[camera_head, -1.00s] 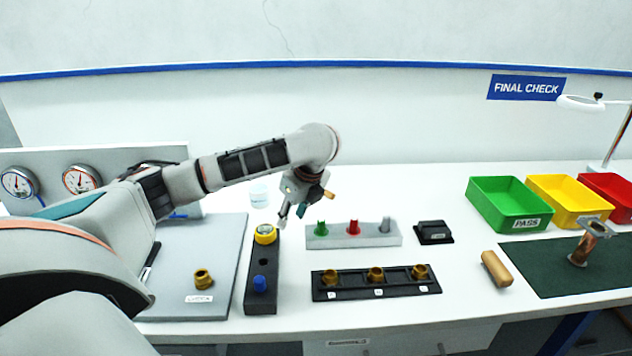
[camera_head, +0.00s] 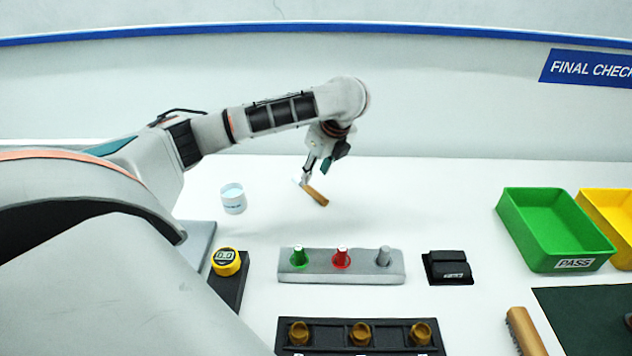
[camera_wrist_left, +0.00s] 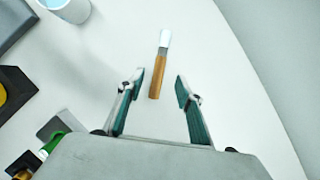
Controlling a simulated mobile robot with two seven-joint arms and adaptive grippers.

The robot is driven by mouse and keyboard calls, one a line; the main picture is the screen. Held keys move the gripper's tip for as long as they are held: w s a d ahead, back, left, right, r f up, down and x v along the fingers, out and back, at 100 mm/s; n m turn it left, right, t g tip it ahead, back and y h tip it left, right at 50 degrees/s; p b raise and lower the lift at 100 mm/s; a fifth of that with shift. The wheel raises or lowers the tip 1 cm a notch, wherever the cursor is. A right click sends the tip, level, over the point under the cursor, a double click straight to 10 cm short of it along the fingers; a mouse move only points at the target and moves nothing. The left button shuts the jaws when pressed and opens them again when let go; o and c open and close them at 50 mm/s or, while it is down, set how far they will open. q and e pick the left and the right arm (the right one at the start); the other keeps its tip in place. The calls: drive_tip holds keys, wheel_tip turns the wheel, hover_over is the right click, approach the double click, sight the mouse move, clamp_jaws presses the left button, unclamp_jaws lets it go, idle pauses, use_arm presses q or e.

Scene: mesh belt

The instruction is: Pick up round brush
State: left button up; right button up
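The round brush (camera_head: 317,197) lies on the white table behind the grey block. It has a wooden handle and a pale tip. My left gripper (camera_head: 306,178) hangs at the brush's left end in the head view, fingers pointing down. In the left wrist view the brush (camera_wrist_left: 157,77) shows with its white tip away from the gripper. There the two fingers of my left gripper (camera_wrist_left: 159,82) are spread apart on either side of the handle's near part, with clear gaps. I cannot tell the height of the fingers over the table. My right gripper is not in view.
A white cup (camera_head: 233,203) stands left of the brush. The grey block (camera_head: 360,270) with green, red and grey knobs is in front. A yellow gauge (camera_head: 226,262), a black box (camera_head: 448,268) and a green bin (camera_head: 507,215) stand around. The table right of the brush is clear.

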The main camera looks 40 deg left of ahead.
sight(310, 187)
use_arm(q)
drive_tip(key=shift+s+x, duration=0.25)
drive_tip(key=shift+x, duration=0.8)
drive_tip(key=shift+w+x, duration=0.1)
drive_tip(key=shift+x, duration=1.2)
drive_tip(key=shift+w+x, duration=0.15)
drive_tip(key=shift+x, duration=1.2)
clamp_jaws()
